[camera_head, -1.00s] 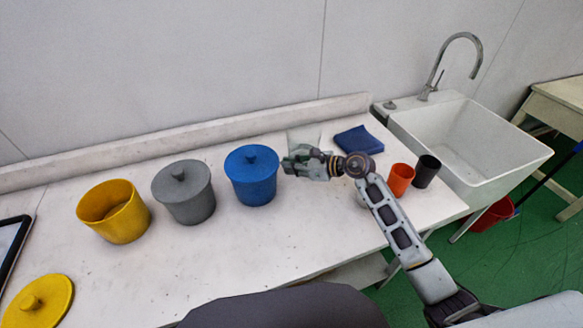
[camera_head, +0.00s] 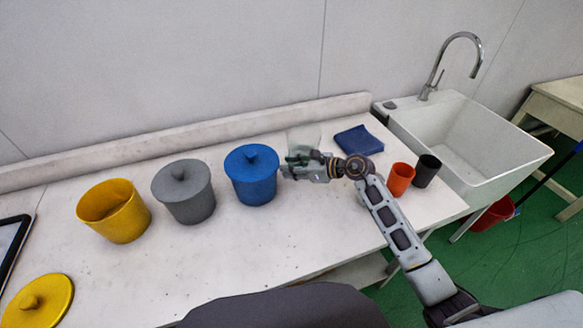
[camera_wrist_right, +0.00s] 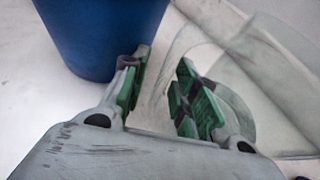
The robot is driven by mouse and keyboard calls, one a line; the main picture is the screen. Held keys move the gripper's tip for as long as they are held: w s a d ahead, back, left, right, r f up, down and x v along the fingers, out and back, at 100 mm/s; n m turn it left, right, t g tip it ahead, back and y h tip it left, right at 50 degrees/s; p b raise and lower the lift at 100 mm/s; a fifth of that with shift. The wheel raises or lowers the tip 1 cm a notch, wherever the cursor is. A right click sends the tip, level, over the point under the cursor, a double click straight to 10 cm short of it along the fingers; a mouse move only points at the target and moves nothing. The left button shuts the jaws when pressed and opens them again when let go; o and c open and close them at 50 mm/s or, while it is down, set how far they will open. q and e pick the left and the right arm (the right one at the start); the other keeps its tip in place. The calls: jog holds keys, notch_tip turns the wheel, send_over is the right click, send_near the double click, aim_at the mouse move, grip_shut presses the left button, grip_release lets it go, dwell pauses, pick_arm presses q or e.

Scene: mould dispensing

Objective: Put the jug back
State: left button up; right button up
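The clear, see-through jug (camera_head: 305,134) stands on the table near the back wall, right of the blue pot. In the right wrist view the jug (camera_wrist_right: 262,72) is at the right, with its curved handle towards me. My right gripper (camera_head: 294,163) is at the jug's near side. In the wrist view its green-padded fingers (camera_wrist_right: 163,72) are apart, with the handle's outer bar in the gap. One finger overlaps the handle's loop; contact is not clear. My left gripper is not in view.
The blue lidded pot (camera_head: 252,183) is close to my right gripper's left. A grey lidded pot (camera_head: 184,199) and an open yellow pot (camera_head: 121,221) stand further left. A blue cloth (camera_head: 358,140), an orange cup (camera_head: 400,180) and a black cup (camera_head: 427,171) are on the right.

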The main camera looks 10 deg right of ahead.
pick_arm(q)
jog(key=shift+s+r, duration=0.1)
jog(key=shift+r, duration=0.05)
pick_arm(e)
jog(key=shift+r, duration=0.15)
jog(key=shift+v, duration=2.35)
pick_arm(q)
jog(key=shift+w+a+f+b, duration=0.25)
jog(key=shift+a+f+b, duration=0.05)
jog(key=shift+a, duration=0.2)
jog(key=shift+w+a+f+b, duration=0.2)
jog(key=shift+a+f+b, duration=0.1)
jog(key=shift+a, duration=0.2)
pick_arm(e)
jog(key=v, duration=0.7)
jog(key=shift+r, duration=0.1)
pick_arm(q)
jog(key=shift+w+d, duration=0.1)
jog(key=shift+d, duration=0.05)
